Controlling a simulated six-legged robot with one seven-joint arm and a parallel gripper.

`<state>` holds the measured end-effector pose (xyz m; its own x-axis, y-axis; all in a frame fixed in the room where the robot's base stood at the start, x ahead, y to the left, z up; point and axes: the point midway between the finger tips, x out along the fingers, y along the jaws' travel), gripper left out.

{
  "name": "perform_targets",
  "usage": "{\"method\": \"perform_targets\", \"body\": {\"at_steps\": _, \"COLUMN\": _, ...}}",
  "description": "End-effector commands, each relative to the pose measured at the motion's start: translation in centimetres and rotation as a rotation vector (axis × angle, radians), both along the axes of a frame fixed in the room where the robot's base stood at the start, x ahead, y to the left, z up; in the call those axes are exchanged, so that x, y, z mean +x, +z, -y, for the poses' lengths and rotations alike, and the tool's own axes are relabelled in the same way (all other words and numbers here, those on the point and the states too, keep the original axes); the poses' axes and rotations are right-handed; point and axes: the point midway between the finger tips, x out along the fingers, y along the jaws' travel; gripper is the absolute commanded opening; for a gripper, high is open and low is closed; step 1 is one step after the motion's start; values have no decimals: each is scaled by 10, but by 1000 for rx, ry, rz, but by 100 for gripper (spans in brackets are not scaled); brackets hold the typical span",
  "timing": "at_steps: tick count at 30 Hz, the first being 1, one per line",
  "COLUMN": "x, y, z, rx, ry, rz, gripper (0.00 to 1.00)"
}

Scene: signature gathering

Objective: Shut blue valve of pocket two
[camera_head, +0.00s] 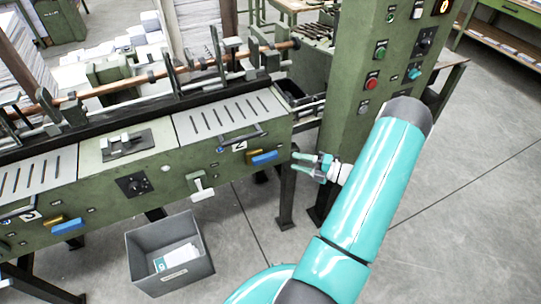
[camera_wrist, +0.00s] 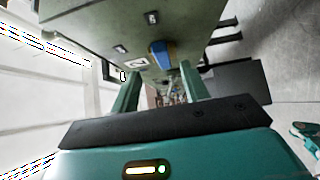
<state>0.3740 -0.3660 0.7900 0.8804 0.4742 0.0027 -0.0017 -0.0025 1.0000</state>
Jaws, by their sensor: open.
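The blue valve (camera_head: 265,158) of pocket two is a blue handle on the green machine's front, just right of the "2" label (camera_head: 239,146). In the head view it lies roughly lengthwise along the panel. It also shows in the wrist view (camera_wrist: 160,54), ahead of my fingers, with the label beside it on the left. My gripper (camera_head: 298,163) is open and empty, a little to the right of the valve. In the wrist view my gripper (camera_wrist: 160,72) has its two fingers spread on either side of the valve's line, apparently without touching it.
A white lever (camera_head: 200,187) hangs between the pockets. A grey bin (camera_head: 170,255) stands on the floor below. A green control column (camera_head: 375,70) rises on the right, close to my arm.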

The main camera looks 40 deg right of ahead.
Motion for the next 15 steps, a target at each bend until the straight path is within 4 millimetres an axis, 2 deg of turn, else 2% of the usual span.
{"method": "perform_targets", "body": {"at_steps": 9, "x": 59, "y": 0, "z": -33, "rx": -2, "ry": 6, "rz": 0, "gripper": 45}}
{"method": "perform_targets", "body": {"at_steps": 15, "x": 84, "y": 1, "z": -48, "rx": -2, "ry": 7, "rz": 0, "gripper": 45}}
